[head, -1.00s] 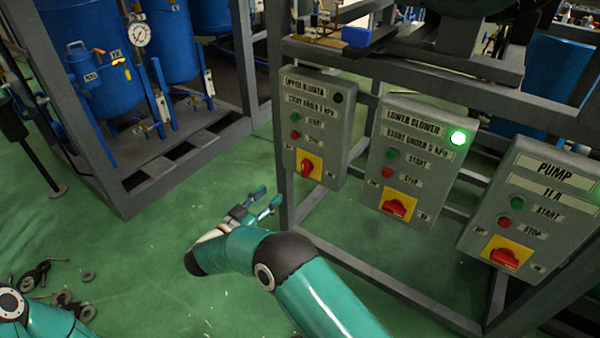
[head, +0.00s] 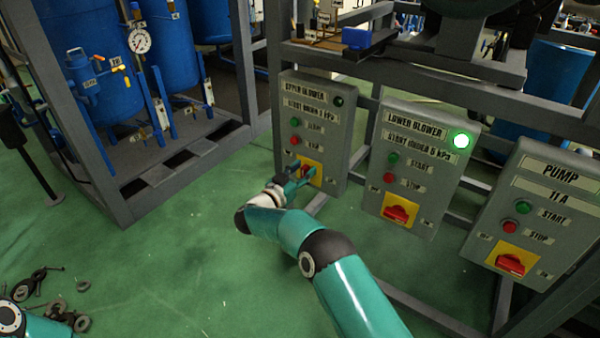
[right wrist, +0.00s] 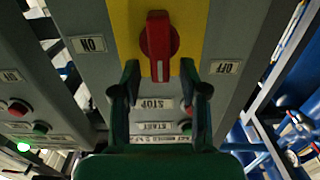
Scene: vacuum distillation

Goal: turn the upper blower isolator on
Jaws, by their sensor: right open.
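The upper blower box (head: 330,135) is a grey panel with a dark lamp (head: 339,101), green and red buttons, and a yellow plate at its foot. Its red isolator knob (right wrist: 160,42) shows in the right wrist view, which sees the panel upside down. The knob's handle stands upright in that view, between the ON label (right wrist: 90,44) and the OFF label (right wrist: 225,67). My right gripper (right wrist: 160,78) is open, its fingers pointing at the knob, spread about it and seemingly short of it. In the head view it partly covers the knob. My left gripper is out of view.
The lower blower box (head: 412,165), with a lit green lamp (head: 461,141), and the pump box (head: 535,215) stand to the right, each with a red knob. A grey frame carries the boxes. Blue tanks (head: 95,60) stand at the left. Loose dark parts (head: 38,285) lie on the green floor.

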